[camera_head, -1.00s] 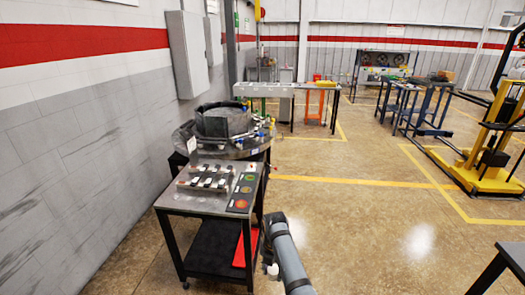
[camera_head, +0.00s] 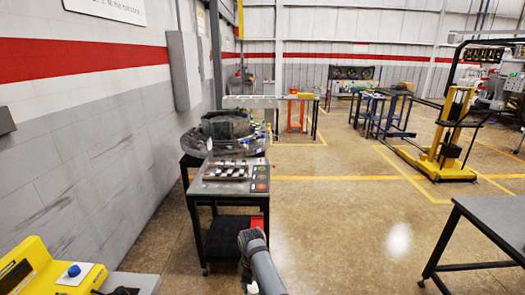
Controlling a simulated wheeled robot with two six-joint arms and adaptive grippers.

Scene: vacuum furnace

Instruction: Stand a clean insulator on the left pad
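A small steel-topped table (camera_head: 208,188) stands ahead, left of centre. On it is a dark rack (camera_head: 210,174) with several small white pieces, perhaps the insulators; they are too small to tell which are clean. Beside them, a dark strip (camera_head: 260,176) carries green, yellow and red round marks. Behind the table is a round dark furnace part (camera_head: 228,127) with a raised ring. I cannot make out a left pad. One grey arm link of mine shows at the bottom centre, well short of the table. Neither gripper can be made out.
A yellow machine (camera_head: 48,270) with a blue button stands at the lower left. A grey-topped table (camera_head: 490,222) is at the right, and a yellow lift truck (camera_head: 452,135) is farther back. The floor between (camera_head: 350,225) is clear. A wall (camera_head: 90,145) bounds the left.

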